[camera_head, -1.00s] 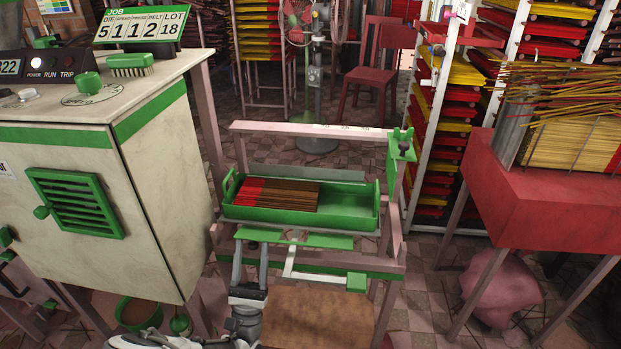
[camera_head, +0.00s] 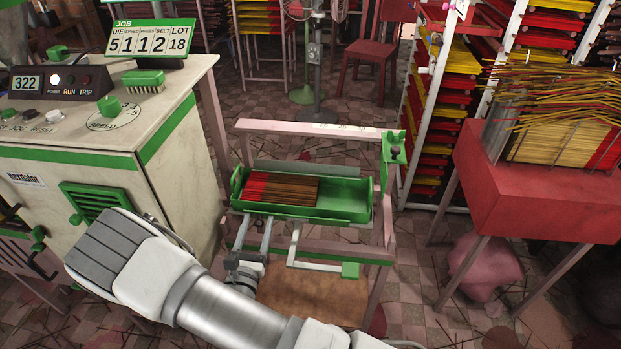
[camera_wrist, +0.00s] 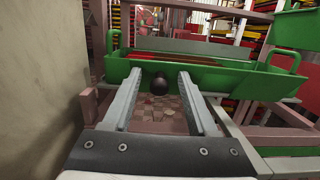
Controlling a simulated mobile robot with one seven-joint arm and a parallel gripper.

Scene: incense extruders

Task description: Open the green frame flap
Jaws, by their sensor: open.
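My gripper (camera_head: 254,230) reaches under the front of the green tray on the pink metal frame (camera_head: 300,126). In the wrist view my gripper (camera_wrist: 158,82) is open, its two grey fingers apart. The green tray (camera_wrist: 205,78) spans the view just beyond. I cannot clearly pick out the green flap's plate from the tray. A pale bracket (camera_head: 294,245) with a green block (camera_head: 350,270) sits right of the fingers. My arm covers part of the lower left.
The beige cabinet (camera_head: 190,150) with a green louvred panel (camera_head: 85,197) stands close on the left. The green tray (camera_head: 345,203) holds brown and red sticks. A red table (camera_head: 540,185) with incense stands right. A brown mat (camera_head: 315,292) lies below the frame.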

